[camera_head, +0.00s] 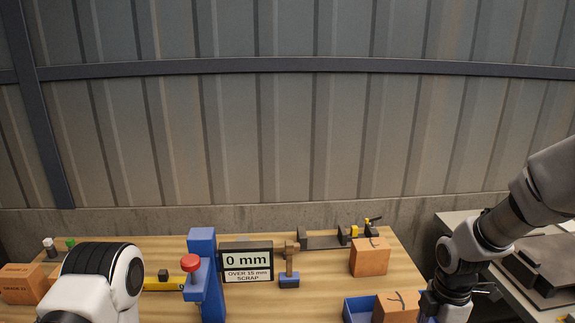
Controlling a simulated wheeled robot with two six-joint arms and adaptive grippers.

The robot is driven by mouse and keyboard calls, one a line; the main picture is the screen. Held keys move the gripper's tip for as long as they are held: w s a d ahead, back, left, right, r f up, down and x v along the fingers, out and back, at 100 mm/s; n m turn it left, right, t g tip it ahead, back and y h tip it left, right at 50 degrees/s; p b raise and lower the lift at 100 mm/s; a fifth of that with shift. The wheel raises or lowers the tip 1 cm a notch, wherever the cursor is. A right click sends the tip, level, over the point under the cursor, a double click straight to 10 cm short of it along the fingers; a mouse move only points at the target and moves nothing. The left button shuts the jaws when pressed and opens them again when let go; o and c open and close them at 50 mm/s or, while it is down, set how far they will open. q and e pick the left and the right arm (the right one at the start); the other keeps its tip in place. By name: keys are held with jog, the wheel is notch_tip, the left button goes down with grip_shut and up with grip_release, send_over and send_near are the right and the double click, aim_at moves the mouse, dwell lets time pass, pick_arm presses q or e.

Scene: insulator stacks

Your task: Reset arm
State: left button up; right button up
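My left arm shows only as a white and black joint at the lower left; its gripper is out of view. My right arm comes in from the right and bends down to the table's right edge. The dark part at its lower end, my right gripper (436,304), is beside a brown block with a dark wire on top (396,307) at a blue tray (357,310). The fingers are too hidden and cut off to tell whether they are open or touch the block.
A wooden table (380,283) holds a blue stand (203,245) with a red button (190,262), a display reading 0 mm (246,261), a small blue-based post (289,270), another brown block (369,258) and a dark fixture (322,242). An orange-brown box (22,284) stands left. A grey side table (456,219) is right.

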jog(key=s+a+f+m+g, duration=0.2)
jog(key=s+f+m, duration=0.4)
jog(key=s+f, duration=0.7)
jog(key=s+a+f+m+g, duration=0.2)
jog(key=s+f+m, duration=0.3)
jog(key=s+f, duration=0.85)
jog(key=w+m+t, duration=0.1)
jog(key=m, duration=0.1)
jog(key=w+r+m+t, duration=0.1)
jog(key=m, duration=0.2)
jog(key=w+m+t, duration=0.1)
jog(key=m+t, duration=0.1)
jog(key=shift+w+d+r, duration=0.1)
jog(key=shift+d+r, duration=0.05)
jog(key=shift+r, duration=0.25)
